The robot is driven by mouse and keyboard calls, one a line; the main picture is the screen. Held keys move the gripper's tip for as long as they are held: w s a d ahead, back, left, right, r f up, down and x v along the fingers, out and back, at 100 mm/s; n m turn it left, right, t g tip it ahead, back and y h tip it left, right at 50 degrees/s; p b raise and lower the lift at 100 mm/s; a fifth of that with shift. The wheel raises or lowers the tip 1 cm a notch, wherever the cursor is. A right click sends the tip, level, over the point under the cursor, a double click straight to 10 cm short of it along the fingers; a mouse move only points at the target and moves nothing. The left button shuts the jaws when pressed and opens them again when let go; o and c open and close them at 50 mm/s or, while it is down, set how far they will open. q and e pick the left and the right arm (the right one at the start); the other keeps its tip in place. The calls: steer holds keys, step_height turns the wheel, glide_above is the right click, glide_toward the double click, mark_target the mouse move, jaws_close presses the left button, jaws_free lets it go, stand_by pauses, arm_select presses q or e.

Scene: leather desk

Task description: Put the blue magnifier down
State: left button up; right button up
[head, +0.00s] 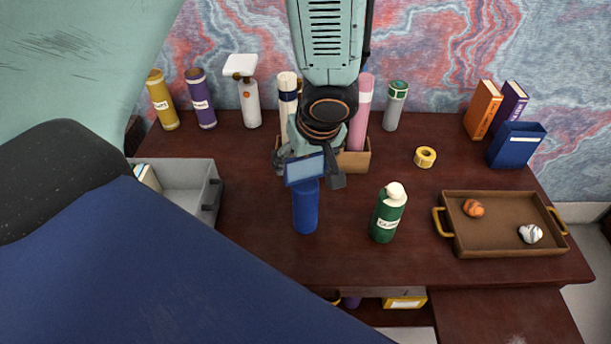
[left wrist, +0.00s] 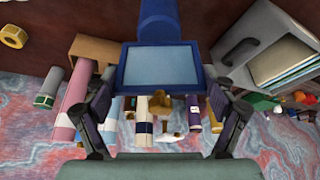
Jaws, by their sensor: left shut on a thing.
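The blue magnifier (head: 305,210) has a thick round blue handle and a rectangular pale lens in a blue frame. It is upright over the middle of the desk, lens end up. My left gripper (head: 309,169) is shut on it at the lens frame, a finger on each side. In the left wrist view the magnifier's lens (left wrist: 160,66) lies between the fingers of my left gripper (left wrist: 160,98), with the handle pointing away. I cannot tell whether the handle's foot touches the desk. My right gripper is not in view.
A green bottle (head: 387,213) stands right of the magnifier. A brown tray (head: 480,243) with two small objects is farther right. A grey open drawer box (head: 190,182) is at left. The desk (head: 250,225) left of the magnifier is bare.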

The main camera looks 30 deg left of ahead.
mark_target(304, 170)
arm_select(q)
steer(key=f+b, duration=0.1)
steer(key=f, duration=0.1)
steer(key=a+f, duration=0.1)
steer(key=shift+s+f+b, duration=0.15)
steer(key=shift+f+b, duration=0.2)
steer(key=shift+f, duration=0.15)
steer(key=shift+d, duration=0.35)
steer(key=shift+a+f, duration=0.1)
steer(key=shift+a, duration=0.1)
steer(key=o, duration=1.7)
steer(key=shift+d, duration=0.1)
